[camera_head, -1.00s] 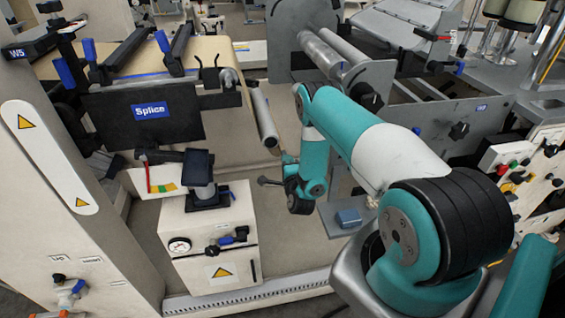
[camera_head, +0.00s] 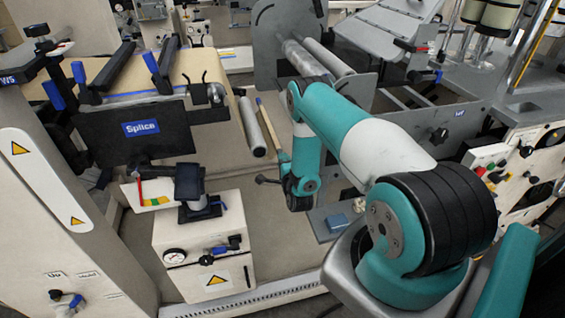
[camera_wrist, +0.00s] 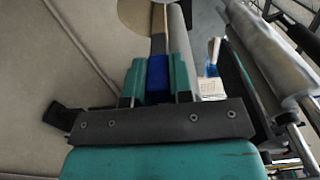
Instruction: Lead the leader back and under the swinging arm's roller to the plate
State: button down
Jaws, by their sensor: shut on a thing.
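My gripper (camera_head: 284,160) points away from me low in the gap right of the splice stand, and mostly hides behind my own arm. In the wrist view my gripper (camera_wrist: 157,78) is shut on a blue piece (camera_wrist: 157,72), with a narrow tan strip running on beyond it. That strip, apparently the leader (camera_head: 267,122), slants up and left from the fingers. The grey roller (camera_head: 252,127), apparently the swinging arm's, lies just left of the strip. I cannot tell whether they touch or which is lower. The black plate marked Splice (camera_head: 95,138) stands further left.
A white cabinet (camera_head: 176,240) with a gauge and black clamp stands in front of the plate. Two grey rollers (camera_head: 308,62) and a metal side plate lie beyond my arm. A blue block (camera_head: 337,221) sits on a grey ledge below. Floor shows between the stand and my arm.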

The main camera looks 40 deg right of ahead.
notch_tip(320, 180, up, 38)
jog(key=p, duration=2.5)
jog(key=shift+p, duration=0.35)
jog(key=shift+s+d+r+p, duration=0.15)
jog(key=shift+r+p, duration=0.1)
jog(key=shift+r, duration=0.6)
jog(key=shift+s+d+r+p, duration=0.1)
jog(key=shift+d+r+p, duration=0.1)
jog(key=shift+r, duration=0.65)
jog(key=shift+s+d+r+p, duration=0.15)
jog(key=shift+r+p, duration=0.1)
jog(key=shift+r, duration=0.6)
jog(key=shift+w, duration=0.15)
